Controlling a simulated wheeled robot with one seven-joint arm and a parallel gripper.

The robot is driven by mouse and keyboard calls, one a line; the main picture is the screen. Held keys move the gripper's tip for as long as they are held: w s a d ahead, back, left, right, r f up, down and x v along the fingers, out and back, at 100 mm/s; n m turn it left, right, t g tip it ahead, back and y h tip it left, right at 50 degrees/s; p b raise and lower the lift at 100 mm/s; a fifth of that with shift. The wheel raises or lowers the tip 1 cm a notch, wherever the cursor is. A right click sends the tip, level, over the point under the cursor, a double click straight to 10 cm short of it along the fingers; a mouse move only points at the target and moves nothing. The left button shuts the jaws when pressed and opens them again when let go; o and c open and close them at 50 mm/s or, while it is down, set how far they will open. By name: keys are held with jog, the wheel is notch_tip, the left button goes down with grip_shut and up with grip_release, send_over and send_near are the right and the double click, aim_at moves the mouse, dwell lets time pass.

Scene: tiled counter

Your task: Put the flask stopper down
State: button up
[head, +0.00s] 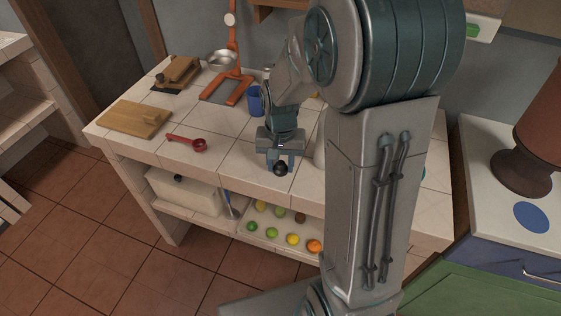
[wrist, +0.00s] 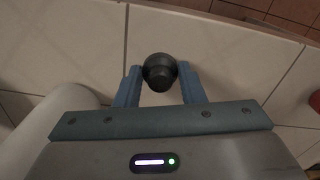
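The flask stopper (head: 281,169) is a small dark, round-topped piece at the front of the tiled counter. In the wrist view the stopper (wrist: 160,72) sits between my two blue fingertips, touching or nearly touching both. My gripper (head: 280,160) points down and is shut on it; in the wrist view my gripper (wrist: 160,82) shows a finger on each side. The tiled counter (head: 225,165) lies beneath. I cannot tell whether the stopper touches the tiles or hangs just above them.
A red scoop (head: 188,142), a wooden board (head: 135,118) and an orange stand (head: 238,88) are to the left. A blue cup (head: 255,100) stands behind my gripper. A pale rounded object (wrist: 55,115) is close by in the wrist view. The counter's front edge is near.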

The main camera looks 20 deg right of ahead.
aim_at(281, 163)
jog(key=o, duration=0.3)
notch_tip(281, 163, up, 12)
jog(key=s+n+t, duration=0.1)
jog(key=s, duration=0.3)
jog(key=s+n+t, duration=0.1)
jog(key=s, duration=0.4)
jog(key=s+n+t, duration=0.1)
jog(key=s+n, duration=0.1)
jog(key=s, duration=0.3)
jog(key=shift+r+p, duration=0.1)
jog(key=shift+p, duration=0.25)
